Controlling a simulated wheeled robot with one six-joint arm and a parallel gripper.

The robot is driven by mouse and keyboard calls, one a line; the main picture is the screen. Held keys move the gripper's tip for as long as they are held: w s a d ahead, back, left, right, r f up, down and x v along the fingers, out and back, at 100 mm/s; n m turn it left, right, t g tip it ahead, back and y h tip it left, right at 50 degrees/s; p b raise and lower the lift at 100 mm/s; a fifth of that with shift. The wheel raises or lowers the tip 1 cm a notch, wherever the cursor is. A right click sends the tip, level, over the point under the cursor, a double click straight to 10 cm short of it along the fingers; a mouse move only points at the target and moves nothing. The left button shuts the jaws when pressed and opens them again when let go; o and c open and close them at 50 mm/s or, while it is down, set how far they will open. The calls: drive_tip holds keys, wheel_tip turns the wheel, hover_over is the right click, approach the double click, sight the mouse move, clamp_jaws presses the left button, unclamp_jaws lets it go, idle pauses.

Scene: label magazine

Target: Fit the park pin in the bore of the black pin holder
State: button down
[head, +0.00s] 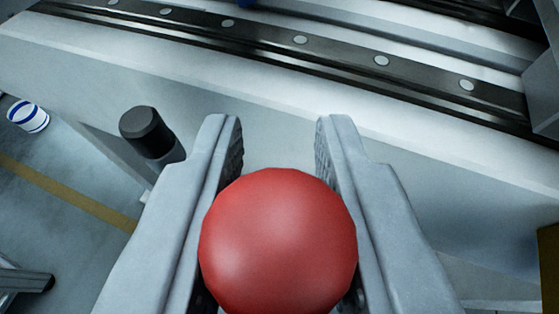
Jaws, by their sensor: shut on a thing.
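My gripper (281,135) is shut on the park pin (278,242), of which only a large red ball knob shows between the two grey fingers. The knob hides any shank beneath it. A short black cylinder (147,130) stands out left of the left finger, partly hidden low down by that finger. It may be the black pin holder, but I cannot make out a bore in it. The pin is apart from it, to its right and nearer the camera.
A pale machine bed (260,75) crosses the view, with a dark rail (340,52) carrying several round bolt caps along it. A white and blue roll or can (28,116) is at the far left. A yellow floor line (70,193) runs below it.

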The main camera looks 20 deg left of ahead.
drive_tip(key=shift+f, duration=2.5)
drive_tip(key=shift+f, duration=2.75)
drive_tip(key=c, duration=1.1)
unclamp_jaws()
drive_tip(key=shift+c, duration=0.2)
drive_tip(key=shift+s+d, duration=0.1)
drive_tip(key=v, duration=1.7)
